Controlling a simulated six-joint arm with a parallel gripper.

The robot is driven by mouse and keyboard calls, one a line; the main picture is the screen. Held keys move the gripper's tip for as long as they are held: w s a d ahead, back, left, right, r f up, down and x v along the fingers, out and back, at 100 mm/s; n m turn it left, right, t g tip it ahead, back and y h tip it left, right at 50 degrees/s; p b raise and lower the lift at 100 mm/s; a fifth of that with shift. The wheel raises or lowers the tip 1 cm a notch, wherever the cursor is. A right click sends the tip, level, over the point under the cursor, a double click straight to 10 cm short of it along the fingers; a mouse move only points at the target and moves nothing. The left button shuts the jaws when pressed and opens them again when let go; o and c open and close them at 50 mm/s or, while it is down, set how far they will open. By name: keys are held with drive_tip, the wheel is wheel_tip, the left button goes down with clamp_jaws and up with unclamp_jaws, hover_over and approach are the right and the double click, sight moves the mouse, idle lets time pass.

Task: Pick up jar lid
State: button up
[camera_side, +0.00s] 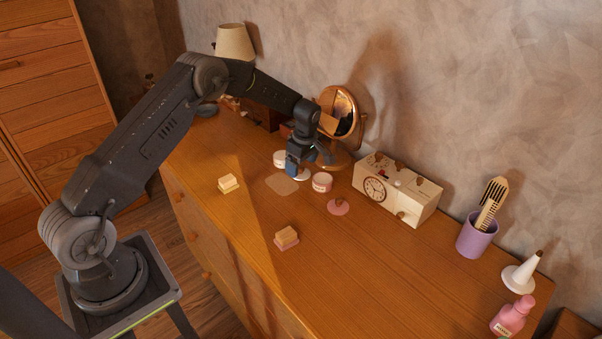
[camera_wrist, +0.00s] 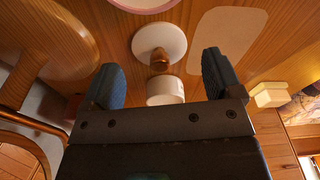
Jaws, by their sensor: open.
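A white round lid with a wooden knob (camera_wrist: 172,35) lies on the dresser top, knob facing my wrist camera. It shows as a white disc (camera_side: 303,175) under my gripper in the side view. My gripper (camera_side: 309,161) is open and empty above it. In the wrist view the knob lies between the lines of the two blue-grey fingers (camera_wrist: 160,68), past their tips. I cannot tell the exact height gap. A white jar (camera_wrist: 165,91) stands close by, partly hidden by my gripper. A pink lid with a knob (camera_side: 338,207) lies farther right.
A pink jar (camera_side: 322,183) stands right of the white lid, a flat beige mat (camera_side: 281,184) in front. A round mirror (camera_side: 340,110) stands behind, a clock box (camera_side: 397,188) to the right.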

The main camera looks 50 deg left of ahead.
drive_tip(key=shift+a+f, duration=0.1)
drive_tip(key=shift+f, duration=0.8)
drive_tip(key=c, duration=0.9)
drive_tip(key=shift+o, duration=0.2)
drive_tip(key=shift+r, duration=0.1)
